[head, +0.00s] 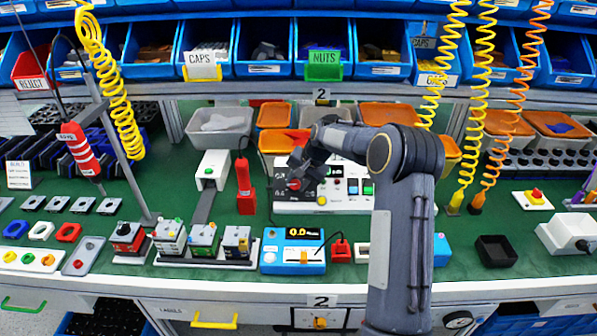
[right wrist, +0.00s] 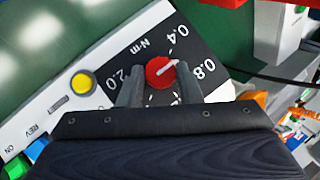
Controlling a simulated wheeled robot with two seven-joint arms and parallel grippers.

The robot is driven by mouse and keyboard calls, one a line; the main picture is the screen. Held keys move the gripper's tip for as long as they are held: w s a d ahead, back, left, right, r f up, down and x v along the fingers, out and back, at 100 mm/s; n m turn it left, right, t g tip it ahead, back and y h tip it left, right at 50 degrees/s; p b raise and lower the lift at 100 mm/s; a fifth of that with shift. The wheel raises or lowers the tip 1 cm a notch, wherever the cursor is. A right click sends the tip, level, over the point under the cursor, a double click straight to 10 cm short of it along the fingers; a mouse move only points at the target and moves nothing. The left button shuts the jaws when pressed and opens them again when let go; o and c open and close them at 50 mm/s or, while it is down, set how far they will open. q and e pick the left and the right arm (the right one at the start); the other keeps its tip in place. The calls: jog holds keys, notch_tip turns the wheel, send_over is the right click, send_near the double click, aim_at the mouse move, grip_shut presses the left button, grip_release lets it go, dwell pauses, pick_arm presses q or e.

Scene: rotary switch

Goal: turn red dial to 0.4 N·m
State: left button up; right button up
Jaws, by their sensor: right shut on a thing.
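The red dial (right wrist: 158,75) sits on a black scale plate (right wrist: 125,60) marked 0.4, 0.8 and 2.0 N·m in the right wrist view. Its white pointer line aims between 0.4 and 0.8. My right gripper (right wrist: 160,86) is shut on the dial, one finger on each side. In the head view the dial (head: 294,184) shows at the left of the white and black control panel (head: 330,197), with my right gripper (head: 297,172) at it. My left gripper is not in view.
A yellow button (right wrist: 82,82) lies beside the scale plate. A red handheld tool (head: 245,185) stands left of the panel. A blue box with a digital display (head: 291,252) is in front. Blue bins (head: 265,50) line the shelf above. Green bench surface is free right of my arm.

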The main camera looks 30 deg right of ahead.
jog(key=shift+w+a+r+n+g+h+p, duration=0.1)
jog(key=shift+n+g+h+p, duration=0.15)
jog(key=shift+n+p, duration=0.3)
jog(key=shift+w+a+r+n+g+h+p, duration=0.1)
jog(key=shift+n+g+h+p, duration=0.05)
jog(key=shift+n+g+p, duration=0.35)
jog(key=shift+f+n+g+h+p, duration=0.15)
jog(key=shift+n+g+h+p, duration=0.5)
jog(key=shift+n, duration=0.5)
jog(key=o, duration=1)
jog(key=shift+c, duration=0.2)
notch_tip(320, 180, up, 8)
jog(key=s, duration=0.1)
jog(key=shift+f+b, duration=0.15)
jog(key=shift+b, duration=0.25)
